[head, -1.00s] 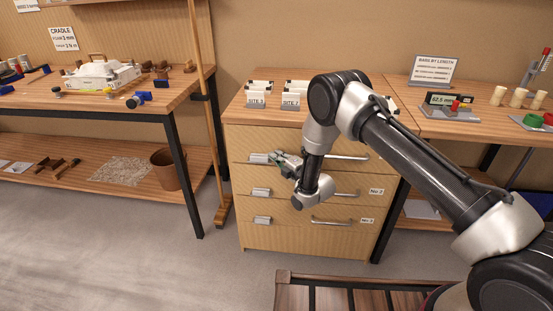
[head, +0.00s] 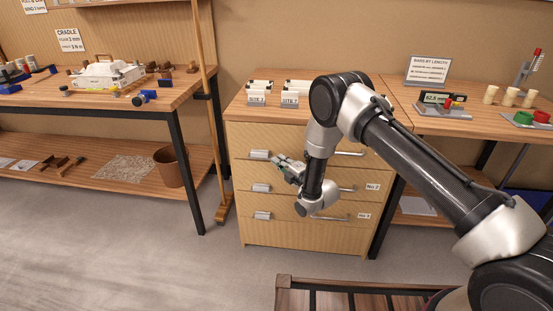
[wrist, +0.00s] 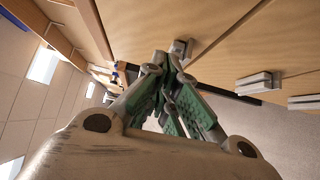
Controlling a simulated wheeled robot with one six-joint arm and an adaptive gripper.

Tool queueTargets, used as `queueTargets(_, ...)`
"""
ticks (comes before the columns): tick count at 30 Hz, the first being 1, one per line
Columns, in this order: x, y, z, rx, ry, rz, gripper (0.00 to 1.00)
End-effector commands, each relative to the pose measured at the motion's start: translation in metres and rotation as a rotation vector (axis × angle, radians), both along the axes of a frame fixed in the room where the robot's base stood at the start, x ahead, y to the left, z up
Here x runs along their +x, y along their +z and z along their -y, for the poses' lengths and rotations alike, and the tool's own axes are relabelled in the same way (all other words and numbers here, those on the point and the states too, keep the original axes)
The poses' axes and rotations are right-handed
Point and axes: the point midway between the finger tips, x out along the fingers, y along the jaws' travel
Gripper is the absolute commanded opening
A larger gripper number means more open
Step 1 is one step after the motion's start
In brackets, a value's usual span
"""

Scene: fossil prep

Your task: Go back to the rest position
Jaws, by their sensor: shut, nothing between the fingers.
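My gripper (head: 283,168) is shut and empty, in front of the drawer cabinet (head: 304,240) in the head view. My arm is bent, with its wrist hanging low before the cabinet's right half. In the wrist view the green-padded fingers of my gripper (wrist: 172,62) come together with nothing between them. The drawer fronts stand close by, and I cannot tell the exact gap. The drawers look closed.
A workbench with a white cradle (head: 105,75) stands at left, with a bin (head: 170,167) on its lower shelf. A broom handle (head: 207,100) leans beside the cabinet. Another bench with a sign (head: 427,70) is at right. Grey floor (head: 120,250) lies open in front.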

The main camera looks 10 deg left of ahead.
Motion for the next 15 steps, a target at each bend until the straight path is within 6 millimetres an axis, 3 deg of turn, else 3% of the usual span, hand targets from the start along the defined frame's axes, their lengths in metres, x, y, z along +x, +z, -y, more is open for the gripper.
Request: queueTargets(15, -0.049, 0.0, 0.046, 0.007, 0.0, -0.008, 0.0)
